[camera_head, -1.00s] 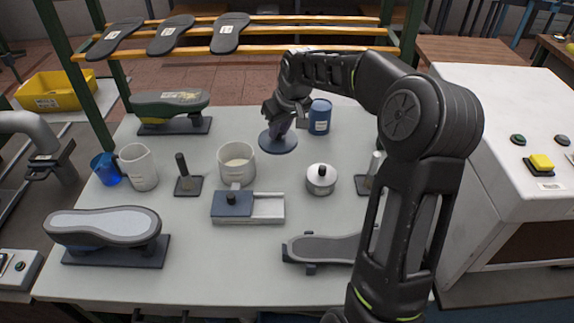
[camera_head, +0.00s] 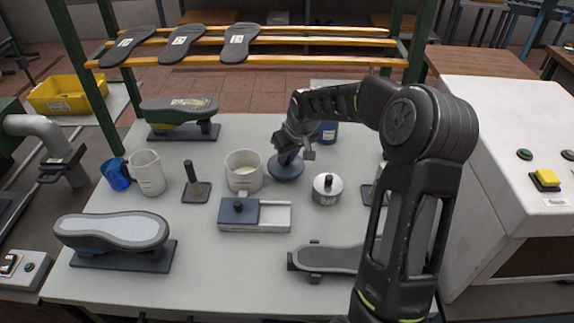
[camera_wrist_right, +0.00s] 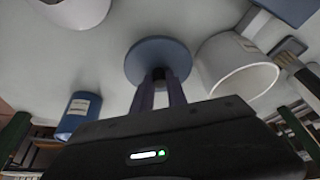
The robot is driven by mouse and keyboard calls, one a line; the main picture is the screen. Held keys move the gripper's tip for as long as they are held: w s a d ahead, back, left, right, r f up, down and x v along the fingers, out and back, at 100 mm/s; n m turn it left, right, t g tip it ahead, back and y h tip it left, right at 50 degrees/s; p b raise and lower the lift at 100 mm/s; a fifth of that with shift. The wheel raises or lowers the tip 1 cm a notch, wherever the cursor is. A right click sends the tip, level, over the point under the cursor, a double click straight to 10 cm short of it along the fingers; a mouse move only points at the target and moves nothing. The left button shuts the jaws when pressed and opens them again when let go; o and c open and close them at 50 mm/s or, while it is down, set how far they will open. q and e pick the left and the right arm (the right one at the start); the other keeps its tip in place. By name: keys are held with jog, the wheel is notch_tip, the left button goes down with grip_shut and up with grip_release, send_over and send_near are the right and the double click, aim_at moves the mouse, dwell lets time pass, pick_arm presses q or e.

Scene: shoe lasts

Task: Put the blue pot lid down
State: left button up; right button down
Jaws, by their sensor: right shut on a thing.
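The blue pot lid (camera_head: 285,170) is a flat blue disc with a dark knob, behind the middle of the grey table (camera_head: 250,285). My right gripper (camera_head: 289,153) is above it and shut on its knob. In the right wrist view the lid (camera_wrist_right: 160,62) shows as a full disc, with my right gripper's fingers (camera_wrist_right: 160,92) closed on the dark knob. I cannot tell whether the lid touches the table. My left gripper is not in view.
A white pot (camera_head: 243,176) stands just left of the lid. A blue can (camera_head: 328,132) is behind it to the right, partly hidden by my arm. A sliding box (camera_head: 255,215) lies further forward.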

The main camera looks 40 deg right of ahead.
aim_at(288, 165)
jog(key=shift+f, duration=0.1)
notch_tip(288, 165, down, 3)
jog(key=shift+f+p, duration=0.1)
jog(key=shift+p, duration=0.3)
jog(key=shift+f, duration=0.2)
jog(key=shift+f, duration=0.2)
jog(key=c, duration=1.3)
grip_release()
jog(key=shift+r, duration=0.1)
